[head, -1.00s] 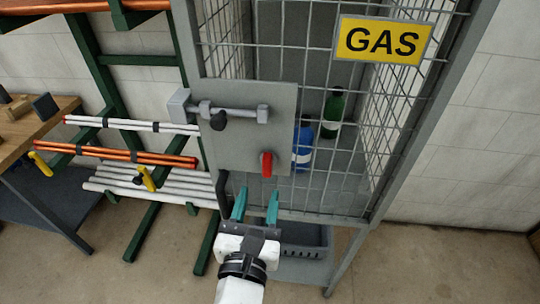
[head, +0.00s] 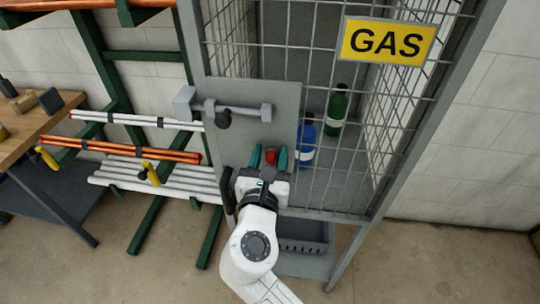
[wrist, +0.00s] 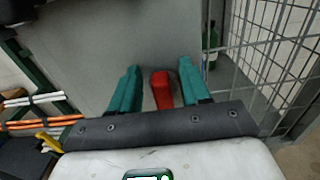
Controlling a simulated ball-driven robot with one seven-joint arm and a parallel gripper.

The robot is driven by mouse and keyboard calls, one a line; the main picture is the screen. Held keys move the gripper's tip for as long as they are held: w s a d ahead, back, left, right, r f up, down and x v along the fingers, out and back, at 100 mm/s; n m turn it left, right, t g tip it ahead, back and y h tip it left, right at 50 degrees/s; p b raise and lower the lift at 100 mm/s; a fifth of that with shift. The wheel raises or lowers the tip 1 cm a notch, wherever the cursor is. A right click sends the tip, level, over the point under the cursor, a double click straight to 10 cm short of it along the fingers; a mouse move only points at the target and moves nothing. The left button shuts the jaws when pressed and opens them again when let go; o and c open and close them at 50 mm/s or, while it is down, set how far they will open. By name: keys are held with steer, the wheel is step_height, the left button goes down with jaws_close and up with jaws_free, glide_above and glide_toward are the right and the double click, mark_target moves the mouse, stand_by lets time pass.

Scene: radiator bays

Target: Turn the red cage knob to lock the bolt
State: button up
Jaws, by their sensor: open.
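The red knob (head: 271,157) is on the grey lock plate (head: 258,108) of the cage door. In the wrist view the red knob (wrist: 162,89) stands between the two teal fingers, with a gap on either side. My gripper (head: 269,156) is open around the knob; in the wrist view my gripper (wrist: 160,88) shows no finger touching it. The lower part of the red knob is hidden behind my gripper in the head view.
A black door handle (head: 228,190) is just left of my gripper. Green (head: 337,110) and blue (head: 305,140) bottles stand inside the wire cage. A rack with white and orange pipes (head: 140,150) is to the left.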

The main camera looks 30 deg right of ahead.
steer(key=shift+c, duration=0.3)
steer(key=shift+f, duration=0.1)
jaws_close()
steer(key=shift+s+f, duration=0.1)
steer(key=m, duration=0.1)
steer(key=m+b, duration=0.1)
steer(key=m, duration=0.1)
steer(key=d+m, duration=0.1)
steer(key=shift+s+f+m, duration=0.3)
steer(key=shift+f+m, duration=0.05)
steer(key=shift+m, duration=0.05)
steer(key=shift+s+d+f+m+b, duration=0.15)
steer(key=shift+f+m+b, duration=0.2)
steer(key=shift+m+b, duration=1.45)
steer(key=shift+s+d+f+m+b, duration=0.1)
steer(key=shift+f+m+b, duration=0.2)
steer(key=shift+m+b, duration=1.45)
steer(key=shift+s+d+f+m+b, duration=0.15)
steer(key=shift+f+m+b, duration=0.4)
steer(key=shift+m, duration=2.3)
steer(key=shift+r, duration=0.25)
steer(key=shift+w, duration=0.1)
